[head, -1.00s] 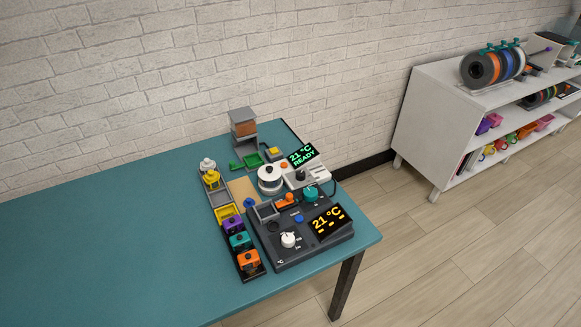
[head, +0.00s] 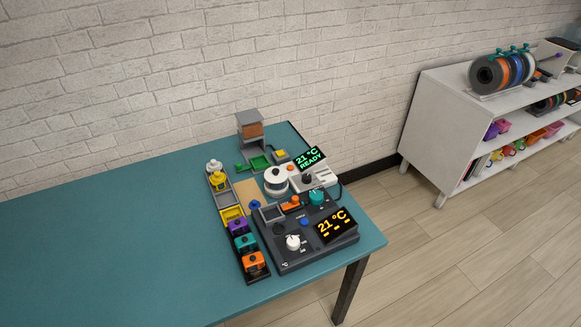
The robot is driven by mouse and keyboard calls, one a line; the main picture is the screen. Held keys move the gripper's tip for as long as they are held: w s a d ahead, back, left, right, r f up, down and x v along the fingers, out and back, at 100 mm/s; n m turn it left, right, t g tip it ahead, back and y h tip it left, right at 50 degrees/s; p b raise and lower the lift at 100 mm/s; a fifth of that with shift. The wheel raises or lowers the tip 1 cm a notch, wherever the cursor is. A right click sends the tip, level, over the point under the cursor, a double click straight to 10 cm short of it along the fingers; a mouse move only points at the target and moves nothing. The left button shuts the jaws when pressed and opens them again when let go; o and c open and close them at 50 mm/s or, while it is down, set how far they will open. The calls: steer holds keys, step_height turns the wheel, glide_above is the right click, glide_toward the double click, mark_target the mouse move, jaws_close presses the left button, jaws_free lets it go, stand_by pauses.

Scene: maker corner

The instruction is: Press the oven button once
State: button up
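A dark box device (head: 284,261) stands near the right end of the teal table. Its screen (head: 336,225) reads 21 °C with short orange dashes below. Its top carries a blue round button (head: 304,222), a white knob (head: 292,242), an orange switch-like part (head: 290,204) and a teal knob (head: 317,197). Behind it is a white device (head: 324,178) with a green 21 °C READY screen (head: 311,158), a small orange button-like part (head: 295,168) and a dark knob (head: 307,178). No label shows which device is the oven. My gripper is not in view.
A row of purple, teal and orange-topped blocks (head: 254,261) stands left of the dark device. A grey tower (head: 249,125), green tray (head: 260,163) and yellow button-like part (head: 280,153) stand behind. The teal table (head: 110,240) is clear on the left. A white shelf (head: 430,125) stands right.

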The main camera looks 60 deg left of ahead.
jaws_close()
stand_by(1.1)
